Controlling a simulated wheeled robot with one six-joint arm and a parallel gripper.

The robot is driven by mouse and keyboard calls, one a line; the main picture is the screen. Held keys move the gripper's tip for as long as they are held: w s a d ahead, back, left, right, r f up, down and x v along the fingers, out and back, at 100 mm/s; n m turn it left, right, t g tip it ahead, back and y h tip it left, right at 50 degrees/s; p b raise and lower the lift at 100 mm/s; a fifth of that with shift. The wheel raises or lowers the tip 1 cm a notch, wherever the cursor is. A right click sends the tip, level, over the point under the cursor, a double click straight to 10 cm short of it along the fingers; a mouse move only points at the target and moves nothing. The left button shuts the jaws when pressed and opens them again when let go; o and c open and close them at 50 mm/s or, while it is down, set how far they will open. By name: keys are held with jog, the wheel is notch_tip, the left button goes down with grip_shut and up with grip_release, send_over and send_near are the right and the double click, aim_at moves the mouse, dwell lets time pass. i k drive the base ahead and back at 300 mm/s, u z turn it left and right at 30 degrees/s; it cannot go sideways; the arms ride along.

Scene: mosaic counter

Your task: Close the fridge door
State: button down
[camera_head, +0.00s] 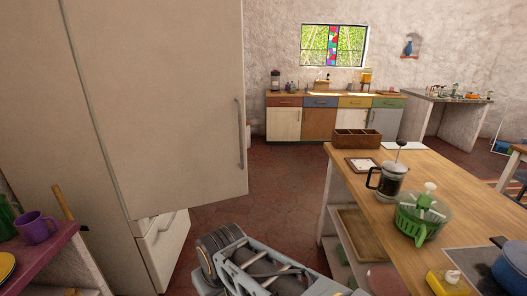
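The fridge (45,110) is a tall beige-white cabinet on the left, cut off by the top of the picture. Its upper door (165,100) stands swung out, with a long vertical handle (240,135) near its right edge. The door's lower edge hangs out clear of the lower white drawer front (165,240). The inside of the fridge is hidden behind the door. My gripper (215,252) is at the bottom centre, below and in front of the door's lower right corner, apparently not touching it. Its fingers are too unclear to show whether they are open.
A wooden counter (450,212) on the right bears a French press (391,180), a green spinner bowl (420,217) and a blue pot (511,262). A pink ledge (45,258) with a purple mug (36,228) is at lower left. Red floor (215,218) lies open between fridge and counter.

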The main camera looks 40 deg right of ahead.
aim_at(165, 81)
jog(key=z, duration=1.25)
jog(key=i, duration=0.95)
jog(key=u, duration=1.9)
